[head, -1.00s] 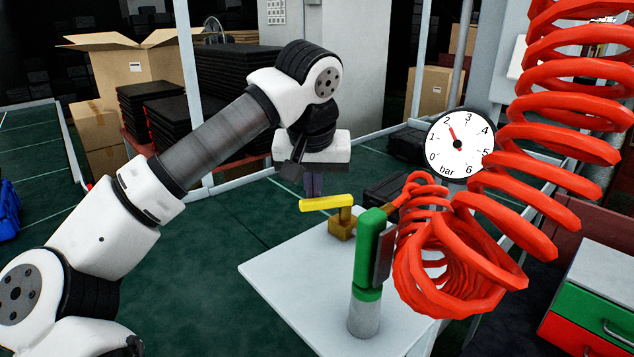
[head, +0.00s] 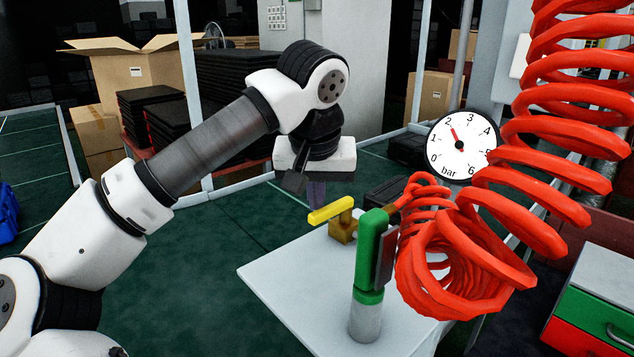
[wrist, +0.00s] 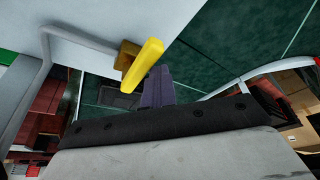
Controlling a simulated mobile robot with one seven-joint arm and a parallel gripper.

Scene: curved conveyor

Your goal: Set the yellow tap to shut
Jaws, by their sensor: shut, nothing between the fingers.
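The yellow tap (head: 331,210) has a yellow lever on a brass body (head: 343,231) at the far edge of the white table. The lever points left in the head view, out past the table edge and slightly toward the camera. My gripper (head: 317,194) points down just behind the lever, its fingers together and empty. The wrist view shows the yellow lever (wrist: 145,66) close beside my shut fingers (wrist: 157,90). I cannot tell whether they touch it.
A green-and-grey tool (head: 368,265) stands upright on the white table (head: 290,277). A coiled red hose (head: 455,275) hangs at the right. A round gauge (head: 463,146) reads about 2 bar. The floor left of the table is clear.

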